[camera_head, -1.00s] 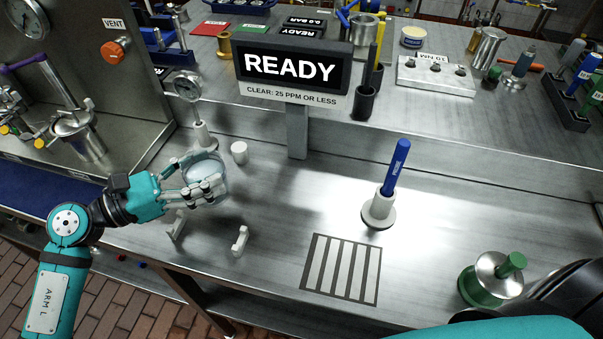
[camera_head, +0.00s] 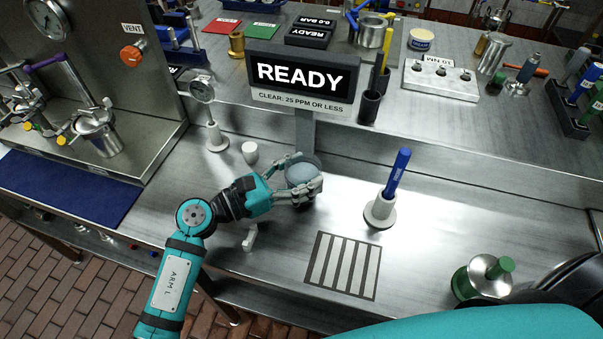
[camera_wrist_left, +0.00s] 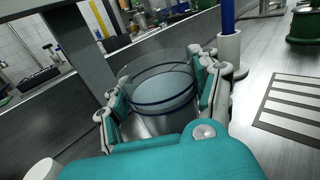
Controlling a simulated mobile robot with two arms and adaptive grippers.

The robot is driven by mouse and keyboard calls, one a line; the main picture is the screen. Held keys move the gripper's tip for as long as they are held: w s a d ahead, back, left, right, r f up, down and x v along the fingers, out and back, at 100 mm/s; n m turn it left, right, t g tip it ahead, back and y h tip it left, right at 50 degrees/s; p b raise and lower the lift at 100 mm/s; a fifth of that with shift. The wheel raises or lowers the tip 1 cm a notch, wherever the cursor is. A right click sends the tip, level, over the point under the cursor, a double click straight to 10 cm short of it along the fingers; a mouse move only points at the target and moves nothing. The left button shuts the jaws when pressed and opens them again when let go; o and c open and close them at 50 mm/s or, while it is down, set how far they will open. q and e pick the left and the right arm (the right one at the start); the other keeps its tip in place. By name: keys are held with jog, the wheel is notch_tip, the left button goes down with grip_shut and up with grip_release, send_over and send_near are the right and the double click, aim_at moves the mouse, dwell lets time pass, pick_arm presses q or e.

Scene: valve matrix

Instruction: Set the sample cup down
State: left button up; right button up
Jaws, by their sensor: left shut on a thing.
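The sample cup (camera_head: 301,174) is a clear round cup with pale bluish contents. My left gripper (camera_head: 306,190) is shut on it, with fingers on both sides, in front of the READY sign's post. In the left wrist view the cup (camera_wrist_left: 160,88) sits upright or nearly so between the fingers of the left gripper (camera_wrist_left: 165,85). Whether its base touches the bench (camera_head: 240,275) cannot be told. My right gripper does not show.
A blue probe (camera_head: 398,172) stands in a white holder (camera_head: 380,211) to the right. A striped pad (camera_head: 343,266) lies in front. The READY sign (camera_head: 303,77) stands behind the cup. A small white cup (camera_head: 250,152) and a gauge (camera_head: 203,90) are left. A green-based weight (camera_head: 480,277) stands right.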

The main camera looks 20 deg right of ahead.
pick_arm(q)
jog(key=shift+f, duration=0.55)
jog(key=shift+f, duration=0.1)
jog(key=shift+f, duration=0.15)
jog(key=o, duration=1.3)
jog(key=shift+o, duration=1)
